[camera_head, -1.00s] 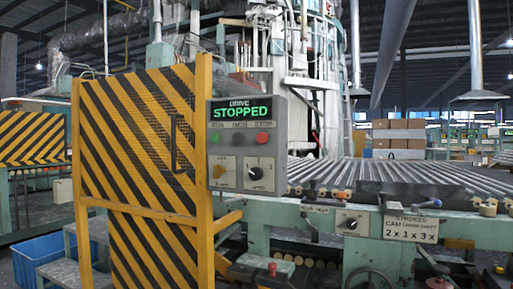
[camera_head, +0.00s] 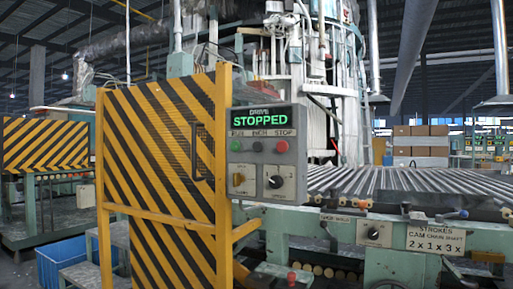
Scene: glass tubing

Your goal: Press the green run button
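The green run button (camera_head: 235,146) is at the left of a row of three on the grey drive control panel (camera_head: 266,193), under the label RUN. A dark button (camera_head: 257,147) under INCH is in the middle, and a red button (camera_head: 282,146) under STOP is at the right. The panel's display (camera_head: 258,115) reads STOPPED in green letters. A yellow switch (camera_head: 238,180) and a black rotary knob (camera_head: 276,182) sit below the buttons. My gripper is not in this view.
A yellow-and-black striped guard door (camera_head: 160,150) stands left of the panel. A blue bin (camera_head: 65,262) is at the lower left.

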